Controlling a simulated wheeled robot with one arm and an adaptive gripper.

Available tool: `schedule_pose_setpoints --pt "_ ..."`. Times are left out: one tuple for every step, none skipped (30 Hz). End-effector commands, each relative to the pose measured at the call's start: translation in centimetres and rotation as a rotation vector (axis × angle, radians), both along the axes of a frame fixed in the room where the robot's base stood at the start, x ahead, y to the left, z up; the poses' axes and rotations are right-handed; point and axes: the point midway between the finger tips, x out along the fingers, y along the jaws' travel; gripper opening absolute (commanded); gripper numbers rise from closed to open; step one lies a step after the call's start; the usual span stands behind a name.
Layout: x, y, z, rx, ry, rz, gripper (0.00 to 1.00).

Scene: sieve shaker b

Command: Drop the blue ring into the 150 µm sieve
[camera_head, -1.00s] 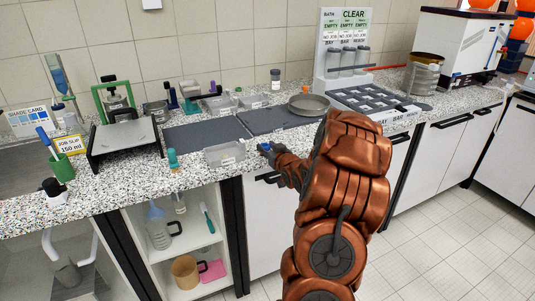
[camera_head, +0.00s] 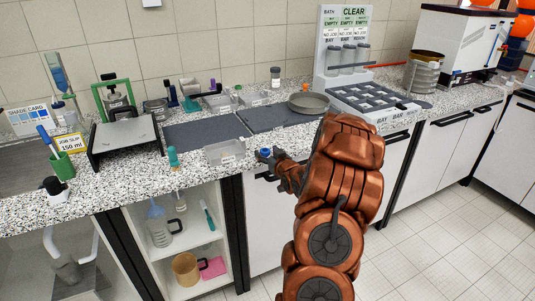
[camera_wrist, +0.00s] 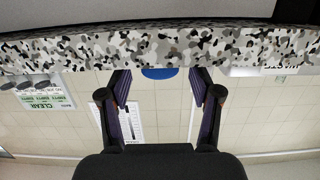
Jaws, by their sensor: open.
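A small blue piece, seemingly the blue ring (camera_head: 265,152), shows at the front edge of the speckled counter, beside the tip of my gripper (camera_head: 272,158). In the wrist view a blue shape (camera_wrist: 158,73) sits at the counter edge, between and beyond the two fingers of my gripper (camera_wrist: 163,82). The fingers are spread, with a gap to the blue shape on both sides. A shallow round metal sieve or pan (camera_head: 309,102) lies on the counter farther back. A stack of metal sieves (camera_head: 424,74) stands at the right. No 150 µm mark is readable.
A clear tray (camera_head: 225,152) lies just left of my gripper. Dark mats (camera_head: 206,131) cover the counter behind it. A black grid rack (camera_head: 372,99) stands below the sign board (camera_head: 345,30). A teal-topped item (camera_head: 173,157) stands near the front edge.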

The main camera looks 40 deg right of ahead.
Motion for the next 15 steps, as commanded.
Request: schedule_pose_setpoints --pt "0.0 0.0 0.0 0.000 0.000 0.000 0.64" --pt "0.0 0.0 0.0 0.000 0.000 0.000 0.64" --pt "0.0 0.0 0.0 0.000 0.000 0.000 0.64" --pt "0.0 0.0 0.0 0.000 0.000 0.000 0.64" --pt "0.0 0.0 0.0 0.000 0.000 0.000 0.64" --pt "0.0 0.0 0.0 0.000 0.000 0.000 0.64" --pt "0.0 0.0 0.1 0.000 0.000 0.000 0.64" --pt "0.0 0.0 0.2 0.000 0.000 0.000 0.64" --pt "0.0 0.0 0.3 0.000 0.000 0.000 0.64" --pt "0.0 0.0 0.5 0.000 0.000 0.000 0.64" --pt "-0.1 0.0 0.5 0.000 0.000 0.000 0.64" --pt "-0.5 0.1 0.4 0.001 0.000 -0.001 0.64" --pt "-0.8 0.2 0.4 0.001 0.001 -0.001 0.64" --pt "-1.1 0.3 0.4 0.002 0.000 -0.001 0.64" --pt "-1.6 0.5 0.4 0.003 0.001 -0.002 0.64"
